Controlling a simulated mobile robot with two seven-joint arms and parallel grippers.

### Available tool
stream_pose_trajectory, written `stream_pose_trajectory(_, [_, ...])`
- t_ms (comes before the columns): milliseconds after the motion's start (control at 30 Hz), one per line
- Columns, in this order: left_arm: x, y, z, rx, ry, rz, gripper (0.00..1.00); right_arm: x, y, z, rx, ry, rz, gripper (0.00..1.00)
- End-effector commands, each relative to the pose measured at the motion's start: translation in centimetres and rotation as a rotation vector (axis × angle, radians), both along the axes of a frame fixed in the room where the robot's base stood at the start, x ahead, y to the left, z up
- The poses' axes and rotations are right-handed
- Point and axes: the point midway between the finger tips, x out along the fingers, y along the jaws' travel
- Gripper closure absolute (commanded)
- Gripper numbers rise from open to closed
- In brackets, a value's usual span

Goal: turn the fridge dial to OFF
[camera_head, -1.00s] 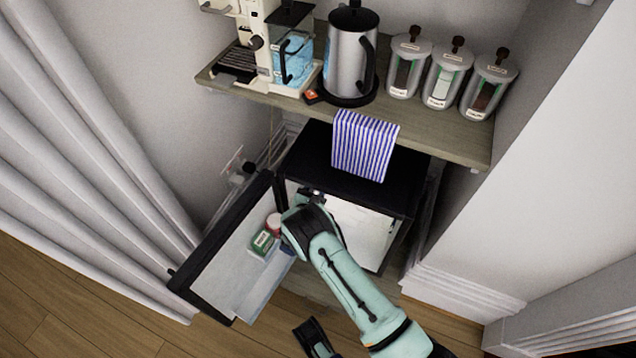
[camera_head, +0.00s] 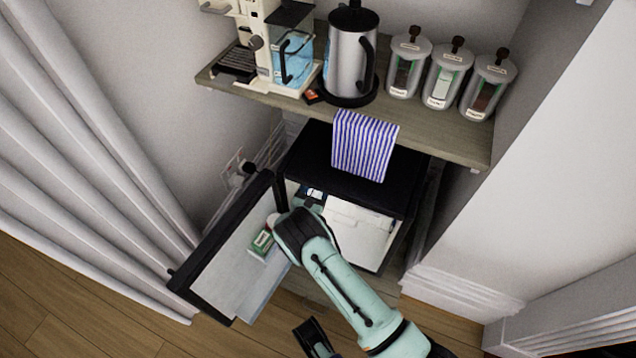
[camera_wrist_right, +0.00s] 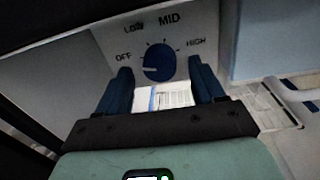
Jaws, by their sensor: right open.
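The fridge (camera_head: 400,190) stands under the shelf with its door (camera_head: 222,262) swung open to the left. In the right wrist view the blue dial (camera_wrist_right: 158,60) sits on a pale panel marked OFF, LOW, MID and HIGH. Its white pointer mark lies at the left, directed close to OFF and slightly below that word. My right gripper (camera_wrist_right: 160,66) is open, one blue finger on each side and a little below the dial. The dial shows whole; I cannot tell if a finger touches it. In the head view my right wrist (camera_head: 300,232) is at the fridge opening.
A green-and-white box (camera_head: 262,242) stands by the open door. A striped towel (camera_head: 363,146) hangs over the shelf edge. The shelf (camera_head: 440,135) above carries a coffee machine (camera_head: 262,45), a kettle (camera_head: 350,55) and three canisters (camera_head: 453,75). Curtains (camera_head: 90,150) flank the left.

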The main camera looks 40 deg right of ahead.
Motion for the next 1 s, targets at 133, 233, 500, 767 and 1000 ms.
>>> stream_pose_trajectory(133, [-1.1, -0.6, 0.9, -0.014, 0.027, -0.012, 0.57, -1.4, 2.8, 0.2, 0.000, 0.003, 0.006, 0.32])
stream_pose_trajectory(233, [-1.8, -1.0, 1.4, -0.023, 0.045, -0.020, 0.57, -2.6, 4.8, 0.3, 0.000, 0.003, 0.006, 0.32])
stream_pose_trajectory(500, [-3.1, -1.6, 2.2, -0.041, 0.081, -0.034, 0.57, -5.3, 9.2, 0.2, 0.001, 0.003, 0.004, 0.32])
stream_pose_trajectory(767, [-3.5, -1.8, 2.3, -0.045, 0.090, -0.037, 0.57, -6.2, 10.6, 0.2, -0.001, 0.001, 0.001, 0.32])
stream_pose_trajectory(1000, [-3.4, -1.8, 2.3, -0.045, 0.090, -0.037, 0.57, -6.2, 10.6, 0.1, -0.001, 0.001, 0.001, 0.32])
